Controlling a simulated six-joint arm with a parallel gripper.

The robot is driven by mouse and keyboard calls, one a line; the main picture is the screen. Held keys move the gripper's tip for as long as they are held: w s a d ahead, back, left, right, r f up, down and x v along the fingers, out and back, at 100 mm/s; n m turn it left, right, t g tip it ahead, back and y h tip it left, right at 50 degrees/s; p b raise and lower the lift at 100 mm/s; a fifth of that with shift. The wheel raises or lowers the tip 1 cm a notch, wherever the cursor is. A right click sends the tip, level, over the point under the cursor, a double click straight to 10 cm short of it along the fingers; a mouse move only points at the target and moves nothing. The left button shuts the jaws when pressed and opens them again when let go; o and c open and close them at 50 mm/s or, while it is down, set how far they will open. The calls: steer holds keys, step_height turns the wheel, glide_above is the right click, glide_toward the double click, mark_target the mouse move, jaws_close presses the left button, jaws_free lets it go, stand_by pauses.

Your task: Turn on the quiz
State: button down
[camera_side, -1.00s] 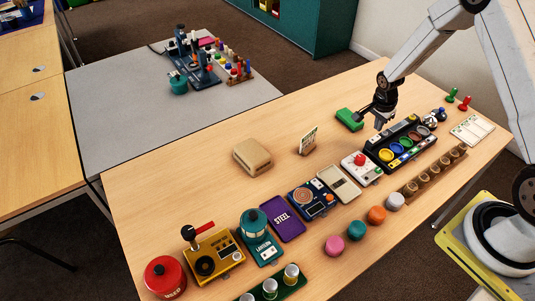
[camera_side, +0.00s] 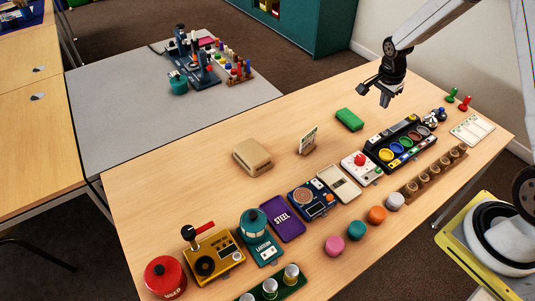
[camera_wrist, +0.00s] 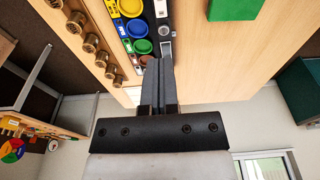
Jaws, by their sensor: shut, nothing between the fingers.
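In the wrist view the closed fingertips (camera_wrist: 159,62) overlap the box's near end. I cannot tell whether the quiz is on.
A green block (camera_side: 349,119) lies behind the box. A white unit with a red button (camera_side: 361,163) stands to its left. The back of the table is mostly clear.

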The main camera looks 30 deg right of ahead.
mark_target(378, 136)
steer(key=shift+d, duration=0.7)
steer(key=shift+d+f, duration=0.3)
steer(key=shift+f, duration=2)
steer(key=shift+d+f, duration=0.35)
steer(key=shift+f, duration=1.95)
steer(key=shift+d+f, duration=0.3)
steer(key=shift+f, duration=2)
steer(key=shift+d+f, duration=0.1)
steer(key=shift+f, duration=0.1)
